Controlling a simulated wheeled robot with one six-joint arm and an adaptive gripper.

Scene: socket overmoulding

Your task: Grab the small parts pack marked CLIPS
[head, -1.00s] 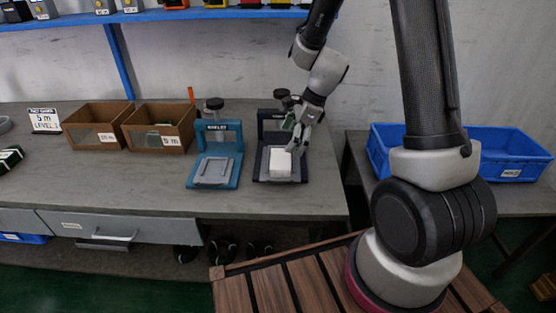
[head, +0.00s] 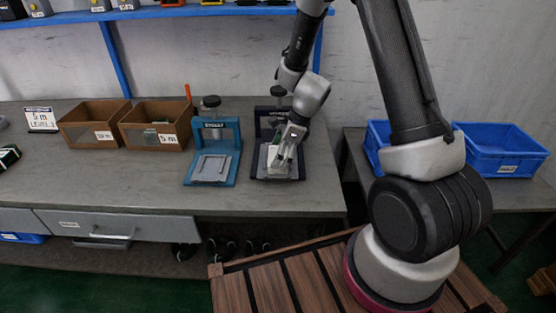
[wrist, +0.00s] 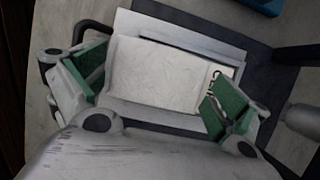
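A white, slightly crumpled flat pack (wrist: 165,75) lies on a pale plate in the dark press fixture (head: 295,172). A small dark mark shows near its right end in the wrist view, but I cannot read it. The pack is partly hidden by my gripper in the head view (head: 274,160). My gripper (wrist: 158,88) is open right over the pack, with one green-padded finger at each end of it. The left pad stands apart from the pack. The right pad overlaps its edge in view, and I cannot tell whether it touches.
A blue press fixture (head: 232,165) stands just left of the dark one. Two brown boxes (head: 93,142) (head: 133,143) stand farther left on the grey bench (head: 110,185). Blue crates (head: 480,160) sit on a side table at right. The bench front is clear.

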